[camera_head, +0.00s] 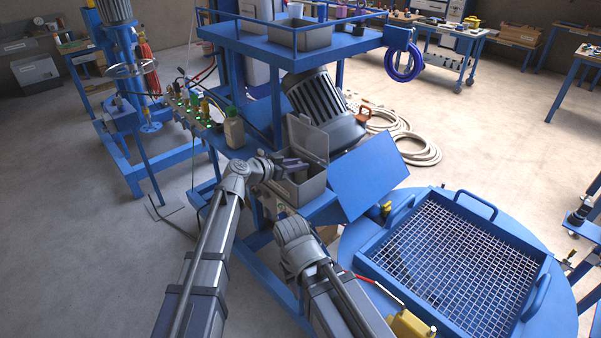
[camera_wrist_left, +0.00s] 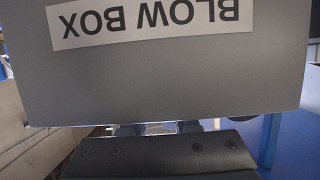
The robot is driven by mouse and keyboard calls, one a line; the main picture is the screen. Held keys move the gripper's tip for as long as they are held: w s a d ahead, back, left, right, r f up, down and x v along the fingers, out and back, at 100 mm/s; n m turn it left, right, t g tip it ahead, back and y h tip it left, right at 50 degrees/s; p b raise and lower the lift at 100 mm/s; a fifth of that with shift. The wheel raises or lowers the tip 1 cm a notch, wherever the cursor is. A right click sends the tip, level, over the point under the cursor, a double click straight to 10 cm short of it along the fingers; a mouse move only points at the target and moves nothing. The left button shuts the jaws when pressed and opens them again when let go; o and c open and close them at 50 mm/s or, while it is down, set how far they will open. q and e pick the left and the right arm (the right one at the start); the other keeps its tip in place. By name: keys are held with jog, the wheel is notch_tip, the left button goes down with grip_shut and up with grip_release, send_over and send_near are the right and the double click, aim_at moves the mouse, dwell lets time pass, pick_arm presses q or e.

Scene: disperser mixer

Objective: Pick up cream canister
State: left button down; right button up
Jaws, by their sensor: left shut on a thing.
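A cream-coloured canister (camera_head: 234,132) with a green cap stands upright on the blue bench ledge, left of the grey box, in the head view. My left gripper (camera_head: 291,164) is at the grey box, to the right of the canister and apart from it. It is shut on the box's raised grey lid (camera_head: 308,138). In the left wrist view the lid (camera_wrist_left: 170,85), labelled "BLOW BOX" upside down, fills most of the picture above a dark finger (camera_wrist_left: 160,158). The canister does not show there. My right arm's wrist shows, but its gripper is hidden.
The open grey box (camera_head: 302,188) sits beside a tilted blue panel (camera_head: 368,178). A control panel with green lights (camera_head: 192,108) lies left of the canister. A blue-framed mesh screen (camera_head: 455,255) fills the right. Open floor lies at the left.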

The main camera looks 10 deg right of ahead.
aim_at(305, 131)
pick_arm(q)
jog(key=shift+s+a+r+p, duration=0.15)
jog(key=shift+a+r+p, duration=0.05)
jog(key=shift+r+p, duration=0.4)
notch_tip(305, 131, up, 11)
jog(key=p, duration=1)
jog(key=shift+f+p, duration=0.2)
jog(key=shift+p, duration=0.15)
jog(key=s+a, duration=1.1)
jog(key=a, duration=0.5)
jog(key=shift+s+f, duration=0.15)
jog(key=shift+s, duration=0.1)
